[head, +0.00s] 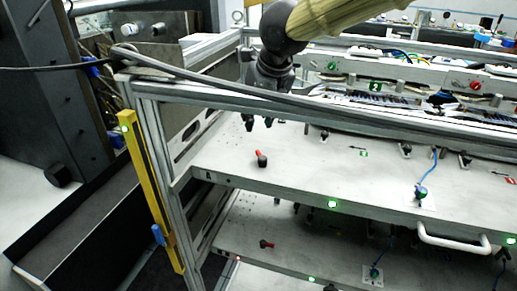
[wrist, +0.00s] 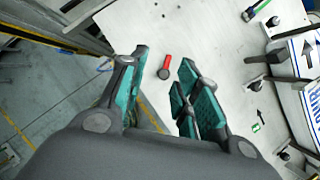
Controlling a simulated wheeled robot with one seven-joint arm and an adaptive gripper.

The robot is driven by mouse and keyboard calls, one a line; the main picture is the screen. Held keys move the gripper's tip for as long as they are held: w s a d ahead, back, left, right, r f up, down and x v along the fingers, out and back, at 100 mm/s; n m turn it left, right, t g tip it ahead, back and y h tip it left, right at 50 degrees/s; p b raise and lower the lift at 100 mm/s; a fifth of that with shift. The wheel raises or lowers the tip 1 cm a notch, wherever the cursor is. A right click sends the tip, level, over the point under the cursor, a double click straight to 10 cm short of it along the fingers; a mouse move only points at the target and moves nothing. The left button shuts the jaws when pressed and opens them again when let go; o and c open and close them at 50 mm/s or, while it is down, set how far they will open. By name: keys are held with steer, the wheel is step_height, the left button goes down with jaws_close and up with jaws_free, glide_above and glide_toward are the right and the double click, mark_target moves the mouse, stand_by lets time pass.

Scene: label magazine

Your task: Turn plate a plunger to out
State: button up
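The upper plate (head: 310,172) is a light grey shelf plate, and a small plunger (head: 262,159) with a red handle and a black knob stands near its left front. In the wrist view the plunger (wrist: 165,66) shows between my finger pads, farther off on the plate surface. My gripper (head: 258,123) hangs above and slightly behind the plunger in the head view, apart from it. In the wrist view my gripper (wrist: 163,58) has its green-padded fingers spread, with nothing held. The marking on the plate's front edge is too small to read surely.
A lower plate (head: 300,262) carries a similar red-handled plunger (head: 267,244). A yellow bar (head: 150,190) stands along the frame's left post. A white handle (head: 452,243) sticks out at the front right. A frame rail (head: 200,76) runs above the upper plate.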

mark_target(259, 153)
steer(key=shift+g+h, duration=0.3)
steer(key=shift+h, duration=0.1)
steer(key=shift+s+d+f+p+x, duration=0.1)
steer(key=shift+d+p+x, duration=0.35)
steer(key=shift+x, duration=1.6)
steer(key=shift+s+d+f+p+x, duration=0.15)
steer(key=shift+d+p+x, duration=0.25)
steer(key=shift+x, duration=1.65)
steer(key=shift+s+d+f+p+x, duration=0.1)
steer(key=shift+d+p+x, duration=0.35)
steer(key=shift+x, duration=1.6)
steer(key=shift+a, duration=0.15)
jaws_close()
steer(key=shift+p, duration=0.3)
